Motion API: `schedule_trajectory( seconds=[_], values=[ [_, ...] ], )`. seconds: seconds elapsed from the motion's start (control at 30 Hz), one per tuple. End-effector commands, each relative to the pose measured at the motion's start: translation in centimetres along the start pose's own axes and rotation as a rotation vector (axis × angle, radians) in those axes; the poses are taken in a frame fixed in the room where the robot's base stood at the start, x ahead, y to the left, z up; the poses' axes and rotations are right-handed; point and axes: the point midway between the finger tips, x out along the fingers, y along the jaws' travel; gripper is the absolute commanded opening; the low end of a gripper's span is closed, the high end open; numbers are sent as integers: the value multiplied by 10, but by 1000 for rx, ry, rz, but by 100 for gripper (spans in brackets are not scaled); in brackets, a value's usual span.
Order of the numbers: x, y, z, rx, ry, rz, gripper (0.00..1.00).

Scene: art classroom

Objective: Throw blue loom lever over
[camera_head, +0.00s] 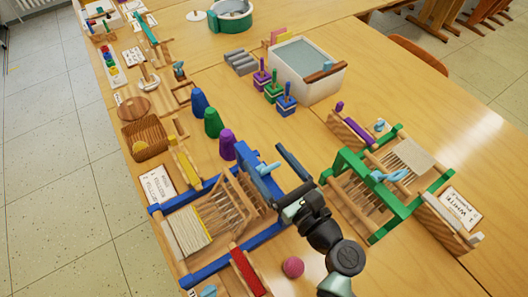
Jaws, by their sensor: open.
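The blue loom (168,208) lies on the table at the lower middle, with a wooden reed and pale warp threads in its blue frame. A blue upright piece (252,170) stands at its right end with a light blue lever handle (268,168) by it. A dark blue bar (293,162) slants just right of this. My gripper (292,208) is open, just below and right of the lever handle, near the loom's right end. My arm comes in from the bottom and hides part of that end. Contact with the loom cannot be told.
A green loom (377,237) with a light blue handle (390,175) stands right of my arm. A pink ball (293,266) lies below my gripper. Blue, green and purple cones (212,123) stand behind the blue loom. A white bin (308,82) is farther back.

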Motion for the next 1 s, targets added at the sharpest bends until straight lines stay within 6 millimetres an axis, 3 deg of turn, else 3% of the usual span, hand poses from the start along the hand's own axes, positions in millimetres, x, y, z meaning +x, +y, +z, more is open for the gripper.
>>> schedule_trajectory(
  seconds=[0.2, 0.5, 0.9, 0.97, 1.0],
  values=[
    [18, 0, 0, -1, 0, 0, 85],
    [19, 0, 0, -1, 0, -1, 83],
    [19, 0, 0, -1, 0, -1, 11],
    [19, 0, 0, -1, 0, -1, 0],
    [19, 0, 0, -1, 0, -1, 0]
  ],
)
